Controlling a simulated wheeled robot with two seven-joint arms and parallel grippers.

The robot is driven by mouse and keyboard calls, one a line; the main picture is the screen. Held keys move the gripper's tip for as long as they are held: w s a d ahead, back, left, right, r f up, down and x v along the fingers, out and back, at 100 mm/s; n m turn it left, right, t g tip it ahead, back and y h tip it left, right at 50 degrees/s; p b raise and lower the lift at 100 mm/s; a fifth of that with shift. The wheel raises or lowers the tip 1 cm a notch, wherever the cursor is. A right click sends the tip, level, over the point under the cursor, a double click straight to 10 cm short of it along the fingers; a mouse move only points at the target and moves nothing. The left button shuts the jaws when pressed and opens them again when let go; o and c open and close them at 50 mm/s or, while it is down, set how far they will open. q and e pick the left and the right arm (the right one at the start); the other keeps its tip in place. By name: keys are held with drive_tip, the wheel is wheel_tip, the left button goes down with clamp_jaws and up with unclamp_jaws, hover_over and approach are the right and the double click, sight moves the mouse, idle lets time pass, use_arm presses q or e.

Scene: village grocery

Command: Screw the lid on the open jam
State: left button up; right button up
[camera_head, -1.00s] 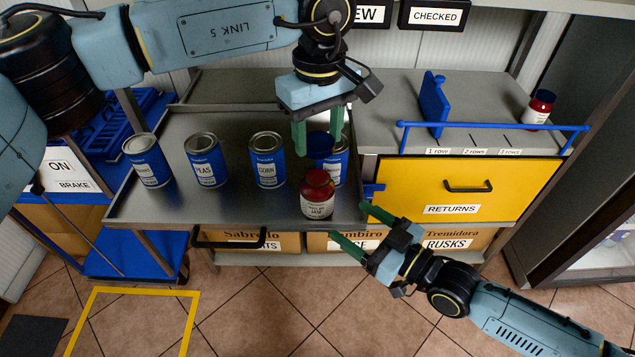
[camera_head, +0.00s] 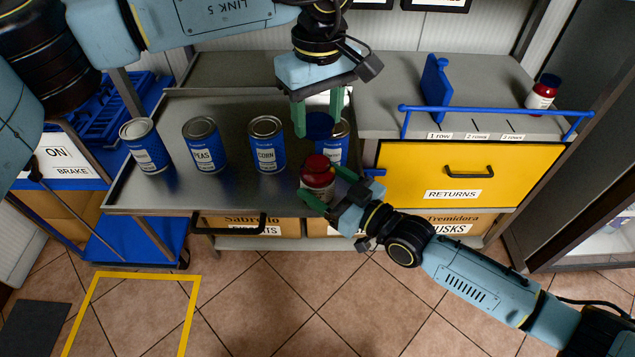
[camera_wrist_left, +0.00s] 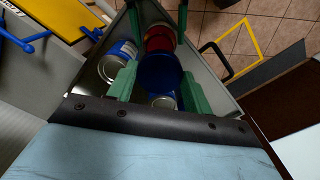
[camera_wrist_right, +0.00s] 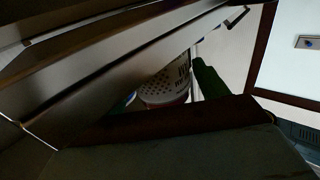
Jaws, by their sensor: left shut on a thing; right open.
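The open jam jar (camera_head: 317,183), with a red top and a white label, stands upright at the tray's front right. It also shows in the left wrist view (camera_wrist_left: 160,40), and its label shows in the dark right wrist view (camera_wrist_right: 165,88). My left gripper (camera_head: 319,118) points down and is shut on a dark blue lid (camera_head: 319,127), above and behind the jar. The lid (camera_wrist_left: 160,73) fills the space between its fingers in the left wrist view. My right gripper (camera_head: 329,187) is open, its fingers on either side of the jar; contact cannot be told.
Several blue cans (camera_head: 205,145) stand in a row on the grey tray (camera_head: 230,185); one is partly hidden behind the lid and jar. A yellow returns drawer (camera_head: 440,180) is to the right. Another jam jar (camera_head: 542,92) with a blue lid stands on the shelf behind a blue rail (camera_head: 490,112).

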drive_tip(key=shift+x, duration=2)
drive_tip(key=c, duration=1.1)
use_arm(q)
hover_over(318, 160)
drive_tip(key=shift+f, duration=2.5)
use_arm(e)
drive_tip(key=shift+c, duration=0.2)
use_arm(q)
drive_tip(key=shift+f, duration=0.9)
drive_tip(key=shift+f, duration=0.5)
